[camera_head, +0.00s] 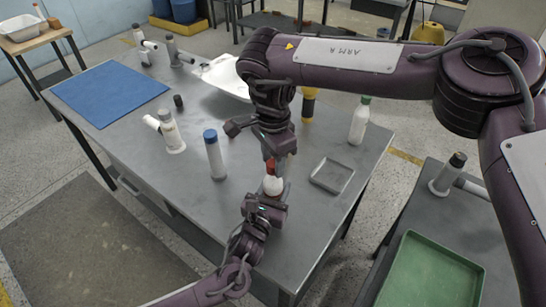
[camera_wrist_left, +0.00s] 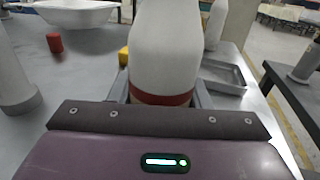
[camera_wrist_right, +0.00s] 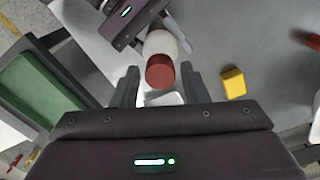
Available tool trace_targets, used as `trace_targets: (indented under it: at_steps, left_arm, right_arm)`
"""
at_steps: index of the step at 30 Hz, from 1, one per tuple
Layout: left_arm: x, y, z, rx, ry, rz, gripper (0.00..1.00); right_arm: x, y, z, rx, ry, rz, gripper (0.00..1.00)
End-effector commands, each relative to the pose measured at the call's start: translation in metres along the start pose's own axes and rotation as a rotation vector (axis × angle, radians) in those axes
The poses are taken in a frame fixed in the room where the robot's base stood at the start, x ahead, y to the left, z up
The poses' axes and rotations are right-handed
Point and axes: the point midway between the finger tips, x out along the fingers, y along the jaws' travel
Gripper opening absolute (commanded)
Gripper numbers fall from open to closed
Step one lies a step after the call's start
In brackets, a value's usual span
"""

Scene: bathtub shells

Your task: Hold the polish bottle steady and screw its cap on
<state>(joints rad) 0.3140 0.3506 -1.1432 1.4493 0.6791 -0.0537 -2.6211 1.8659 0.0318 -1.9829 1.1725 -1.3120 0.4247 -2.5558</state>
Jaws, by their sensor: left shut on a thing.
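The white polish bottle (camera_head: 272,186) stands upright near the front of the grey metal table. My left gripper (camera_head: 268,198) is shut around its lower body, at a red band seen in the left wrist view (camera_wrist_left: 162,97). A red cap (camera_wrist_right: 160,72) is at the bottle's top, its flat end facing my right gripper. My right gripper (camera_wrist_right: 160,84) points down at it from above, jaws apart. The fingers are on either side of the cap with small visible gaps. Whether the cap is seated or threaded I cannot tell.
A blue-topped cylinder (camera_head: 214,155) stands left of the bottle, a shallow grey tray (camera_head: 331,175) to its right. A yellow object (camera_wrist_right: 233,82) and a small red cylinder (camera_wrist_left: 54,42) are nearby. A blue mat (camera_head: 108,93) covers the far left. A green tray (camera_head: 432,270) is on another table.

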Motion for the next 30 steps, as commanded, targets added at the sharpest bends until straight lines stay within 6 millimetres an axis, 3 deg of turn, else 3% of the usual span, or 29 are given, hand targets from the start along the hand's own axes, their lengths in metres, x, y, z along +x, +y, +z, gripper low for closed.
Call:
trace_targets:
  at_steps: [1, 9, 14, 30]
  left_arm:
    - [-0.0001, 0.0000, -0.0003, 0.000, 0.001, 0.000, 0.00]
    - [-0.0001, -0.0001, -0.0003, 0.000, 0.001, 0.000, 0.00]
    - [-0.0002, -0.0001, -0.0004, 0.000, 0.001, 0.000, 0.00]
    - [-0.0001, -0.0002, -0.0003, 0.000, 0.001, -0.001, 0.00]
  right_arm:
    - [-0.0001, 0.0000, 0.0000, 0.000, 0.000, 0.000, 0.33]
    - [-0.0003, 0.0000, 0.0000, 0.000, 0.000, 0.000, 0.00]
    - [0.0000, 0.0000, 0.0001, 0.084, -0.001, 0.001, 0.00]
    - [0.0005, -0.0006, 0.0006, 1.323, 0.000, 0.002, 0.00]
